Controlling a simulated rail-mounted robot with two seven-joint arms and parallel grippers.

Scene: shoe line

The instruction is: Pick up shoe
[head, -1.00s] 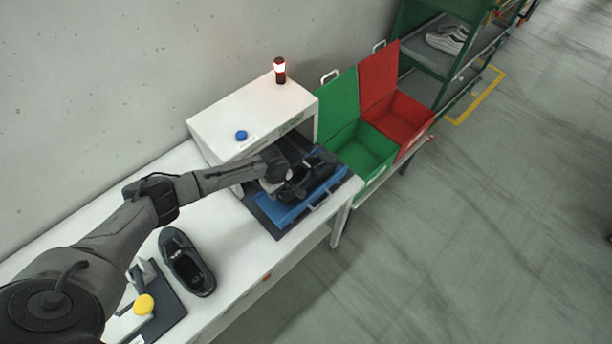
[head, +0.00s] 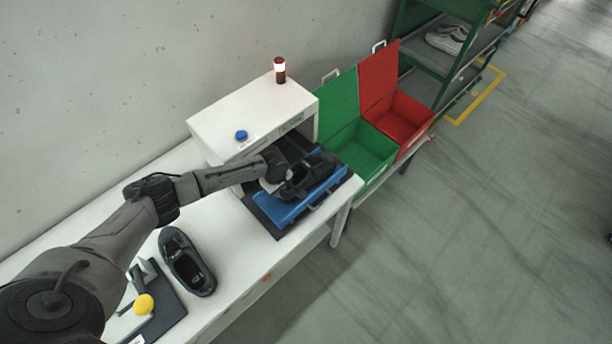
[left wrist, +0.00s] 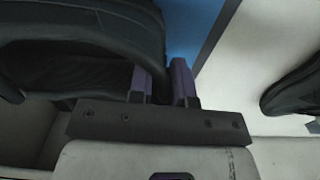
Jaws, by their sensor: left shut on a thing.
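A black shoe (head: 313,174) is at the blue tray (head: 290,209) in front of the white box. My left gripper (head: 289,184) is at the near side of this shoe. In the left wrist view the gripper's two fingers (left wrist: 163,84) are shut on the wall of the shoe (left wrist: 75,62), one finger on each side of it. A second black shoe (head: 187,262) lies on the white table; part of a dark shoe (left wrist: 292,90) also shows at the right of the left wrist view. My right gripper is out of view.
The white box (head: 245,110) has a blue button (head: 241,135) and a lit signal lamp (head: 280,70). A green bin (head: 362,150) and a red bin (head: 405,118) stand to the right. A yellow button (head: 144,305) sits near my arm. A rack (head: 425,70) holds pale shoes.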

